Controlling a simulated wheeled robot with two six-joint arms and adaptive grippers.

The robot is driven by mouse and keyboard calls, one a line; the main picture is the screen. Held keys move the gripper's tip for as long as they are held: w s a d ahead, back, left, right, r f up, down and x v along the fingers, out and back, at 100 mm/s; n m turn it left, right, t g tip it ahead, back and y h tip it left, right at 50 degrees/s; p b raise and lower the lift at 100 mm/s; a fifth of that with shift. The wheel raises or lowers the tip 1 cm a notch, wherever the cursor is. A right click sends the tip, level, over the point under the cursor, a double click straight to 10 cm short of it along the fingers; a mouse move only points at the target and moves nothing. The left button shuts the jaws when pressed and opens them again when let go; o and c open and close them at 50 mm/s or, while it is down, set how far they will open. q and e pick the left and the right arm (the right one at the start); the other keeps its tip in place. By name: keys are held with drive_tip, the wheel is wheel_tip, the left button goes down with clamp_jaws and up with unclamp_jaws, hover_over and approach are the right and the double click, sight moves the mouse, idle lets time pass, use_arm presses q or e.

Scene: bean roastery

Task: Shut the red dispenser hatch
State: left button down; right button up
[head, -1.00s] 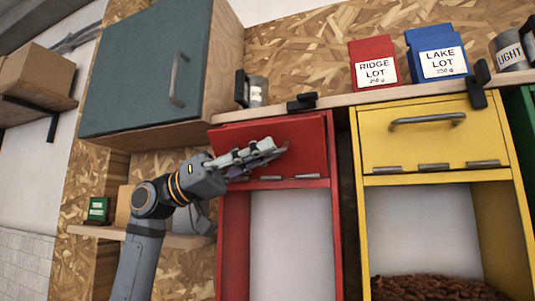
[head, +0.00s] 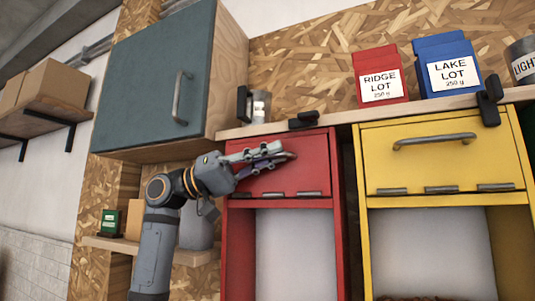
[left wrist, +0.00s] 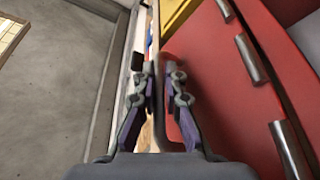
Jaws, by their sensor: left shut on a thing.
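The red dispenser (head: 236,255) stands in the middle of the head view, with an open bay below its hatch. The red hatch (head: 312,165) is the upper front panel, with hinges along its lower edge. It stands nearly upright; I cannot tell if it is fully flush. My left gripper (head: 283,154) lies across the hatch front, shut on its handle, which is mostly hidden by the fingers. In the left wrist view the fingers (left wrist: 161,85) close on the handle, with the red hatch (left wrist: 215,90) beside them on the right. My right gripper is not in view.
A yellow dispenser (head: 364,230) with a raised hatch stands to the right. A shelf edge (head: 365,115) runs just above, bearing a red bag (head: 380,75), a blue bag (head: 447,65) and cans. A blue-grey cabinet door (head: 150,80) is at the upper left.

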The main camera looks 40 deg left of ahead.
use_arm(q)
drive_tip(key=shift+w+n, duration=0.1)
drive_tip(key=shift+n, duration=0.2)
drive_tip(key=c, duration=1.7)
unclamp_jaws()
drive_tip(key=shift+a, duration=0.1)
drive_tip(key=v, duration=1.2)
